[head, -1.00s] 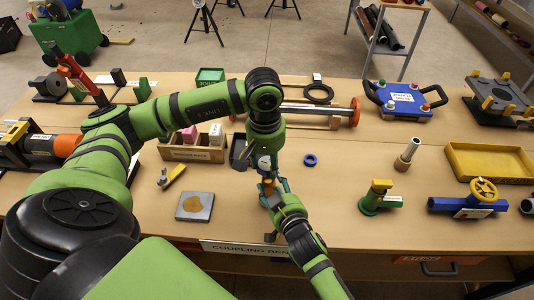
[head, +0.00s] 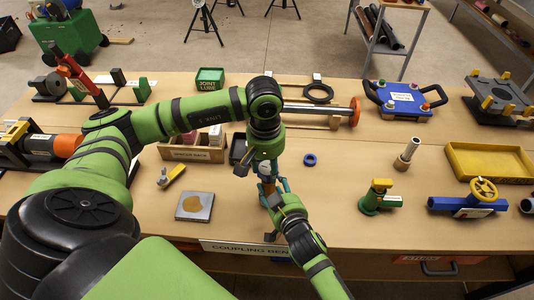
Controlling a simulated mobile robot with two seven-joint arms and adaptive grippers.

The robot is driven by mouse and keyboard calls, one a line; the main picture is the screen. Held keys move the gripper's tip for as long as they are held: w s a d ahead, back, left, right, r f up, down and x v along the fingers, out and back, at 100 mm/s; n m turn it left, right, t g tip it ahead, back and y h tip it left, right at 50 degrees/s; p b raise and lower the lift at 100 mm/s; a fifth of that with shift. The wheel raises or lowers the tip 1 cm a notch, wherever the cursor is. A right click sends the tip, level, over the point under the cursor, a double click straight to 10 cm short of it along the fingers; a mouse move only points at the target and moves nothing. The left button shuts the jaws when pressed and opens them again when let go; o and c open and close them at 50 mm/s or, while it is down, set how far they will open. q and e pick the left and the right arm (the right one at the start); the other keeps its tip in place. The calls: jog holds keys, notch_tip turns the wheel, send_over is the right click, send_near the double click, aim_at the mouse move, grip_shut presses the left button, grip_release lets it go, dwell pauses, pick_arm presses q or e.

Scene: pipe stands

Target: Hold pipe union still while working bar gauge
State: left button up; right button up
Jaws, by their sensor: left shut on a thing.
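The bar gauge (head: 268,170) shows as a small pale round piece under my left wrist, at the middle of the bench. My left gripper (head: 266,163) comes down on it from above and is shut on it; its fingers are mostly hidden by my own wrist. The pipe union (head: 267,188) shows as a small brass-orange piece just below the gauge. My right gripper (head: 272,196) reaches it from the front, with teal parts close around it. Whether its fingers are closed on the union is too small to tell.
A grey plate (head: 195,207) and a yellow-handled tool (head: 171,176) lie left of the grippers. A blue ring (head: 310,160) lies to the right. A wooden box (head: 190,153) stands behind left. A green-and-yellow fitting (head: 379,198) stands right. Bench between ring and fitting is clear.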

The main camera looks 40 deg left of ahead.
pick_arm(q)
jog(key=shift+f, duration=0.6)
jog(key=m, duration=0.9)
jog(key=shift+d, duration=0.1)
jog(key=o, duration=1.4)
jog(key=shift+c, duration=0.2)
jog(key=shift+r, duration=1.95)
jog(key=shift+s+r, duration=0.1)
jog(key=shift+r, duration=0.95)
